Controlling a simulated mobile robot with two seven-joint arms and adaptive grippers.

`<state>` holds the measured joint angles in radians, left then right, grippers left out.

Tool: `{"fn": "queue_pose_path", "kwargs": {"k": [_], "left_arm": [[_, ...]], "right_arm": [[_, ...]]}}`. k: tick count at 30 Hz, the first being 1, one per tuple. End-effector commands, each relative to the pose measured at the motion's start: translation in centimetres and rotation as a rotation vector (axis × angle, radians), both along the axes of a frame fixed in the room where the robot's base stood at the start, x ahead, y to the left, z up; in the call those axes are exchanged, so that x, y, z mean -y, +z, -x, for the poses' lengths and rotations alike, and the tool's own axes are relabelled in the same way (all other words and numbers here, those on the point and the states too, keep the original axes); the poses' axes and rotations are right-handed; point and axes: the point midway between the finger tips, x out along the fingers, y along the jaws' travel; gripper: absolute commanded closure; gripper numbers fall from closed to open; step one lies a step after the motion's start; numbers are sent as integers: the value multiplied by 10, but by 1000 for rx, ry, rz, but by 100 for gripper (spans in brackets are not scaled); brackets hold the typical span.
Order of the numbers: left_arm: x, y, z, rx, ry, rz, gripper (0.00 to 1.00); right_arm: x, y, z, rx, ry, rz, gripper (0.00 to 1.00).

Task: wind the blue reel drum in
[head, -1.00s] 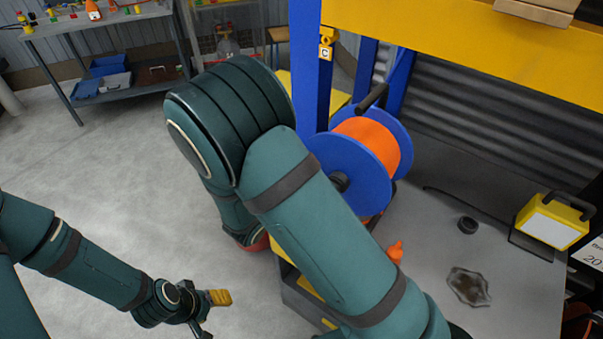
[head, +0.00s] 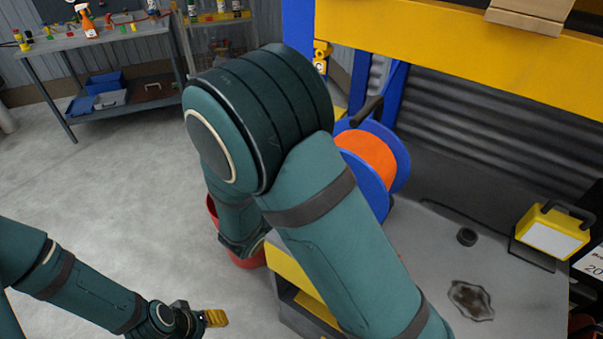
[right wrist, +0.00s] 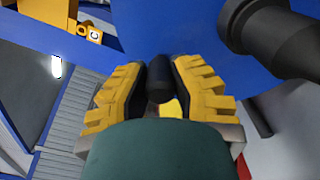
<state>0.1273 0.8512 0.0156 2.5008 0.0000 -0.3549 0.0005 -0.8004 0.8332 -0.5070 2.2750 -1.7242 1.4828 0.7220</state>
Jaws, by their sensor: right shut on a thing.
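The blue reel drum (head: 402,158) with orange line wound on it (head: 368,157) stands under the yellow beam in the head view. My right arm covers its near side. In the right wrist view its blue face (right wrist: 185,30) fills the top. My right gripper (right wrist: 160,85) is shut on a black crank grip (right wrist: 159,78), which sits between the yellow finger pads. That gripper is hidden behind my arm in the head view. My left gripper (head: 214,318) is low at the left, over the floor, away from the reel; its opening is unclear.
A grey bench top (head: 420,270) with a dark stain (head: 470,300) and a black ring (head: 467,236) lies right of my arm. A yellow work lamp (head: 553,232) stands at its right. A red bucket (head: 246,257) is partly hidden behind my arm. Open floor lies left.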

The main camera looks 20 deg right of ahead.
Motion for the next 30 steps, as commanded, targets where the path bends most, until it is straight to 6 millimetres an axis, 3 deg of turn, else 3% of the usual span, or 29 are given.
{"fn": "queue_pose_path", "kwargs": {"k": [4, 5, 7, 20, 30], "left_arm": [[0, 0, 0, 0, 0, 0, 44], [0, 0, 0, 0, 0, 0, 44], [0, 0, 0, 0, 0, 0, 44], [0, 0, 0, 0, 0, 0, 44], [0, 0, 0, 0, 0, 0, 44]], "right_arm": [[1, 1, 0, 0, -3, 2, 100], [1, 1, 0, 0, -3, 2, 69], [1, 0, 0, 0, -2, 2, 45], [-7, 0, 4, -2, 0, 1, 45], [-60, 0, 38, -1, 3, 1, 45]]}}
